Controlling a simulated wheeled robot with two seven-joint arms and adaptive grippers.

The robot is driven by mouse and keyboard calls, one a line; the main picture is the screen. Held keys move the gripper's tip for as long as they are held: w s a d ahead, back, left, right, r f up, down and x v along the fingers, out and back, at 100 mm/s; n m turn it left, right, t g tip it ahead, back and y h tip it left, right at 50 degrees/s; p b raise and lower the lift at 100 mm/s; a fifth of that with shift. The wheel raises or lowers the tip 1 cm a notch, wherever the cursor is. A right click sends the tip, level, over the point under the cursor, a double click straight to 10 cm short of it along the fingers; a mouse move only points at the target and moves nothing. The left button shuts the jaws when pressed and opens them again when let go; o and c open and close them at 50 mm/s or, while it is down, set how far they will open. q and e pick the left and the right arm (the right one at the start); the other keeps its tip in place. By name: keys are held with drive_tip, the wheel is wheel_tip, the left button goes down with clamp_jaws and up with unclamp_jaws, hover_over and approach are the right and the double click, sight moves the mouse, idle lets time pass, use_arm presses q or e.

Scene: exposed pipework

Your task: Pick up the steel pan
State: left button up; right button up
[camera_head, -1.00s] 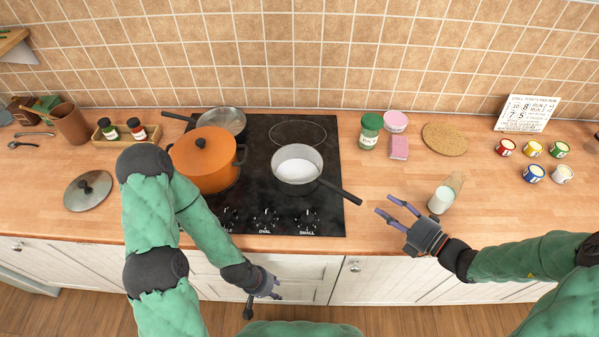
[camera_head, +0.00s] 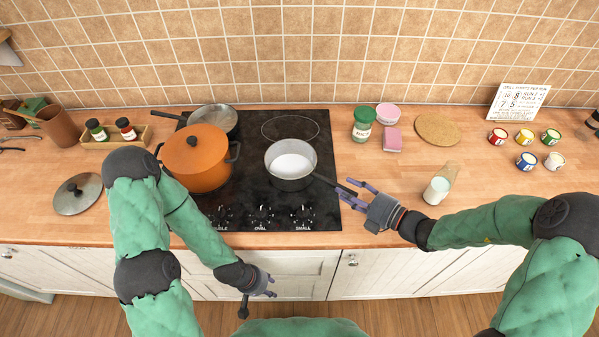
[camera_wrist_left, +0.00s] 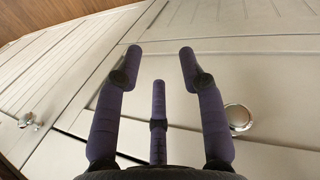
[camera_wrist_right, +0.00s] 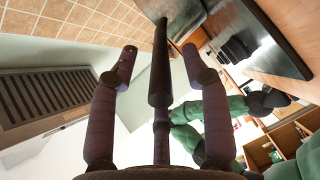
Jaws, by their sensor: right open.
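A steel pan (camera_head: 291,178) with white contents sits upright on the front right of the black hob. Its dark handle (camera_head: 333,183) points right, toward the counter's front edge. My right gripper (camera_head: 352,194) is open at the handle's end. In the right wrist view the handle (camera_wrist_right: 160,65) lies between the spread fingers (camera_wrist_right: 159,62), and I cannot tell whether they touch it. A second steel pan (camera_head: 223,116) stands at the hob's back left, partly hidden by the orange pot. My left gripper (camera_head: 268,282) is open and empty before the cabinet doors, also in the left wrist view (camera_wrist_left: 161,55).
An orange lidded pot (camera_head: 197,160) stands left of the pan on the hob (camera_head: 262,150). A green-lidded jar (camera_head: 363,124) and pink sponge (camera_head: 392,140) are behind. A loose lid (camera_head: 77,194) lies at left.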

sight(322, 178)
drive_tip(key=b+x, duration=0.1)
drive_tip(key=x, duration=0.2)
drive_tip(key=shift+w+a+f, duration=0.1)
drive_tip(key=shift+a+f, duration=0.05)
drive_tip(key=shift+a, duration=0.15)
drive_tip(key=shift+w+a, duration=0.35)
clamp_jaws()
